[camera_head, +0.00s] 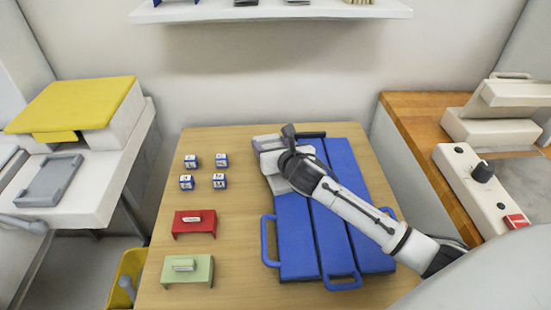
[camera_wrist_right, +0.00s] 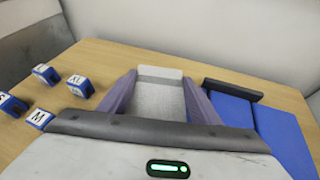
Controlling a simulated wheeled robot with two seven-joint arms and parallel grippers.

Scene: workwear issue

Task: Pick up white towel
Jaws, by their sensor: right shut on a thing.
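The white towel (camera_wrist_right: 160,95) shows in the right wrist view as a pale, folded block between the two purple-grey fingers of my right gripper (camera_wrist_right: 160,100). The fingers are shut on its sides. In the head view my right gripper (camera_head: 268,144) is at the upper left corner of the blue panelled piece, and its hand and wrist hide most of the towel. I cannot tell whether the towel touches the surface below. My left gripper is not in view.
The blue panelled piece (camera_head: 300,235) with side handles lies on the wooden table (camera_head: 235,280). Several lettered blue-and-white cubes (camera_head: 219,181), a red stand (camera_head: 194,223) and a green stand (camera_head: 187,269) stand to its left. A white shelf (camera_head: 270,12) is on the back wall.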

